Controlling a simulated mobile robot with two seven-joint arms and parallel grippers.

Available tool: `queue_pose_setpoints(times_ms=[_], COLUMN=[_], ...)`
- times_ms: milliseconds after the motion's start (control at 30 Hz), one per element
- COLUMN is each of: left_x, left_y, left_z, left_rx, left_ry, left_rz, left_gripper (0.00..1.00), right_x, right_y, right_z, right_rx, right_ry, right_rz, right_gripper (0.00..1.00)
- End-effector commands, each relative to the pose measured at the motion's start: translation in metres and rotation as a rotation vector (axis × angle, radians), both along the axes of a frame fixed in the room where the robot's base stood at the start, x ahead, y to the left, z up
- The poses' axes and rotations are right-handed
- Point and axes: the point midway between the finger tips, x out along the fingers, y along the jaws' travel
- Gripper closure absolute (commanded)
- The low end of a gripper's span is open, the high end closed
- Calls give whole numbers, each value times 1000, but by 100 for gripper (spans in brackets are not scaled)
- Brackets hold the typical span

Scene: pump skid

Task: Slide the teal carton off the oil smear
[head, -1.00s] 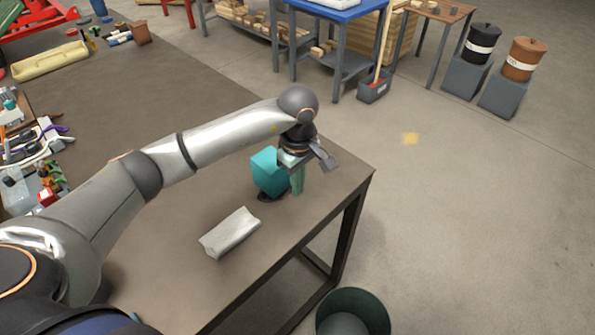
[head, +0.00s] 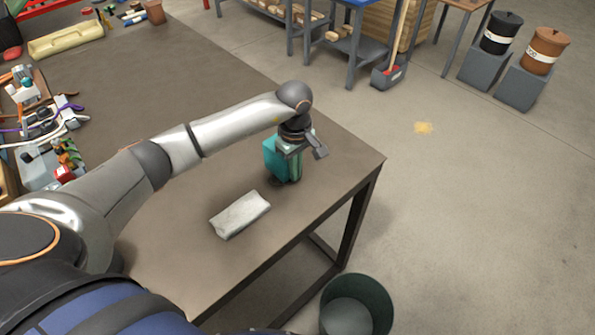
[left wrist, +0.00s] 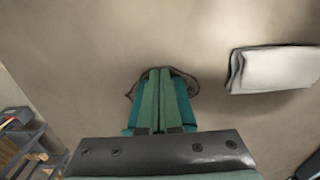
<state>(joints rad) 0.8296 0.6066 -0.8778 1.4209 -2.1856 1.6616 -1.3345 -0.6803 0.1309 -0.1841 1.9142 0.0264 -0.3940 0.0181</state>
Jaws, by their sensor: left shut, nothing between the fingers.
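The teal carton (head: 274,160) stands upright near the right edge of the brown table. In the left wrist view its teal sides (left wrist: 131,119) show on both sides of my fingers. The dark oil smear (left wrist: 134,87) shows as a dark rim around the fingertips and carton; the rest of it is hidden. My left gripper (head: 296,178) is shut and empty, its green fingers pointing down close against the carton's right side. I cannot tell whether they touch it. The shut fingers also show in the left wrist view (left wrist: 159,76). My right gripper is not in view.
A folded pale cloth (head: 240,214) lies on the table nearer me than the carton. A dark bin (head: 358,305) stands on the floor beside the table. Tools and cables (head: 55,130) lie at the far left. The table's middle is clear.

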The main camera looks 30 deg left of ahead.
Motion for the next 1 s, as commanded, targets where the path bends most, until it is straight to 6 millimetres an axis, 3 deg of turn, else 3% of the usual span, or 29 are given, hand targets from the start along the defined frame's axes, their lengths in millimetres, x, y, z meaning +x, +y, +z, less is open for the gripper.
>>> queue_pose_setpoints(times_ms=[300,500,1000], left_x=[28,40,42], left_y=[80,115,121], left_z=[-7,-3,0], left_rx=[5,3,1], left_ry=[-4,-2,0], left_rz=[11,5,1], left_gripper=[100,100,100], right_x=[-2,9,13], right_y=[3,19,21], right_z=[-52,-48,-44], right_rx=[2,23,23], right_ry=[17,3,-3], right_rz=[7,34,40], right_gripper=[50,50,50])
